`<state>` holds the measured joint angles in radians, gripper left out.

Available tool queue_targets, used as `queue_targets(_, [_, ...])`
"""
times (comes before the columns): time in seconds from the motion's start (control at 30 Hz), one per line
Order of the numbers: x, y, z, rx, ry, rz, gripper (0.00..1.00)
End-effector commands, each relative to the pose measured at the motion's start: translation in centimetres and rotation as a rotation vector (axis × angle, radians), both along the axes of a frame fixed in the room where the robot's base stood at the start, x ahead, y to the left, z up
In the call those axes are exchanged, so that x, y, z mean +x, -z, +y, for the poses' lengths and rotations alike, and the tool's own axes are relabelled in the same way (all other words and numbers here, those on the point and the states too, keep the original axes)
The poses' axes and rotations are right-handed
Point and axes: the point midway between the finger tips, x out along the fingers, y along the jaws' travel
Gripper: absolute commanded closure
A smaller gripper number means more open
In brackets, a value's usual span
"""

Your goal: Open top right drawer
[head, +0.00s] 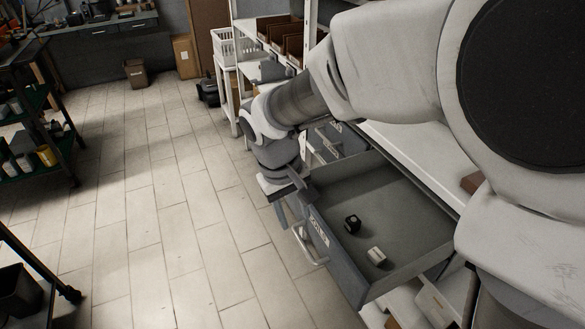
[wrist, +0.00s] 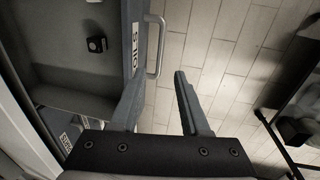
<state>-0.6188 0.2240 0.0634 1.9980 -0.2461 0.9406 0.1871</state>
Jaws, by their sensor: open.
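A grey drawer (head: 346,262) stands pulled out of the white workbench, its inside open to view. Its front carries a label that seems to read "OILS" and a pale bar handle (head: 308,247). The handle also shows in the wrist view (wrist: 159,48). My gripper (head: 290,222) is at the drawer front, near its far end, beside the handle. In the wrist view my gripper (wrist: 162,76) has its fingers spread, with nothing between them.
A small black item (head: 352,222) and a small white item (head: 377,256) lie in the drawer. Another drawer front (head: 340,142) shows behind it, partly hidden by my arm. White shelving (head: 270,30) stands beyond. The tiled floor (head: 150,220) at left is clear; dark racks (head: 40,120) stand farther left.

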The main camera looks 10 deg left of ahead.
Motion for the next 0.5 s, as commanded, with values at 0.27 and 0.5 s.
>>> queue_targets(0.27, [-0.6,-6.2,0.9,0.002,-0.001,-0.002,0.54])
queue_targets(0.5, [-0.9,-8.4,1.2,0.001,0.0,-0.001,0.54])
